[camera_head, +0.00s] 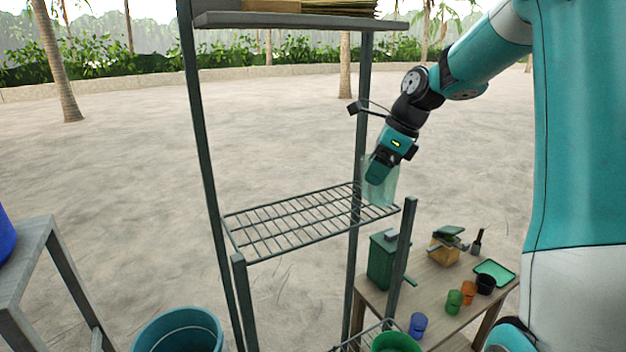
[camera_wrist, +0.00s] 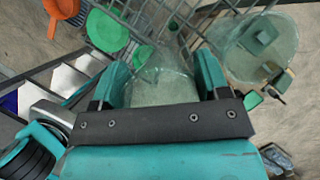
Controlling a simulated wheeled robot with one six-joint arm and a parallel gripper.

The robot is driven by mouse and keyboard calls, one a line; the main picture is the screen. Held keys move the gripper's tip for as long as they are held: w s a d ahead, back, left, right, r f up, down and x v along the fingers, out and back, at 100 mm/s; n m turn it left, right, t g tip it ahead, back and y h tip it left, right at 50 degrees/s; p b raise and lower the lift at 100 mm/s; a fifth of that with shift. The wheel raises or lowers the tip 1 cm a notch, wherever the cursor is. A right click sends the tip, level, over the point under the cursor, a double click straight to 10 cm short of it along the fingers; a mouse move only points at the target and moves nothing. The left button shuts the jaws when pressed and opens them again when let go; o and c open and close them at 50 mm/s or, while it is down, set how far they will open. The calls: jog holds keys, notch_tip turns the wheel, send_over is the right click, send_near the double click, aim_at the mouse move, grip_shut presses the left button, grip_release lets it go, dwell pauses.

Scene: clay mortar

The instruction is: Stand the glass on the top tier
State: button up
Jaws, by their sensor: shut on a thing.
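A clear, pale green glass (camera_head: 391,188) hangs at the tip of my gripper (camera_head: 377,172) in the head view. My gripper is shut on it, pointing down. The glass looks upright, with its lower end at the right end of the wire tier (camera_head: 290,222). I cannot tell whether it touches the wires. In the wrist view the glass (camera_wrist: 160,88) shows between the two teal fingers (camera_wrist: 164,80), with wires beyond it. A solid grey tier (camera_head: 300,20) is higher on the same stand, above the wire tier.
Boards or boxes (camera_head: 320,5) lie on the upper tier. Dark posts (camera_head: 205,170) flank the wire tier, which looks empty. A wooden table (camera_head: 425,290) at the lower right holds a green box (camera_head: 382,262) and several cups. A blue-green bucket (camera_head: 178,330) stands at lower left.

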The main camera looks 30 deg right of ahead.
jog(key=w+a+p, duration=0.2)
jog(key=w+a, duration=0.1)
jog(key=w+a+f+p, duration=0.1)
jog(key=w+a+p, duration=0.1)
jog(key=w+a, duration=0.1)
jog(key=w+a+f+p, duration=0.1)
jog(key=w+a, duration=0.2)
jog(key=shift+a+f+p, duration=0.15)
jog(key=shift+f+p, duration=0.05)
jog(key=shift+p, duration=0.2)
jog(key=shift+f, duration=0.55)
jog(key=o, duration=1)
jog(key=shift+f, duration=0.15)
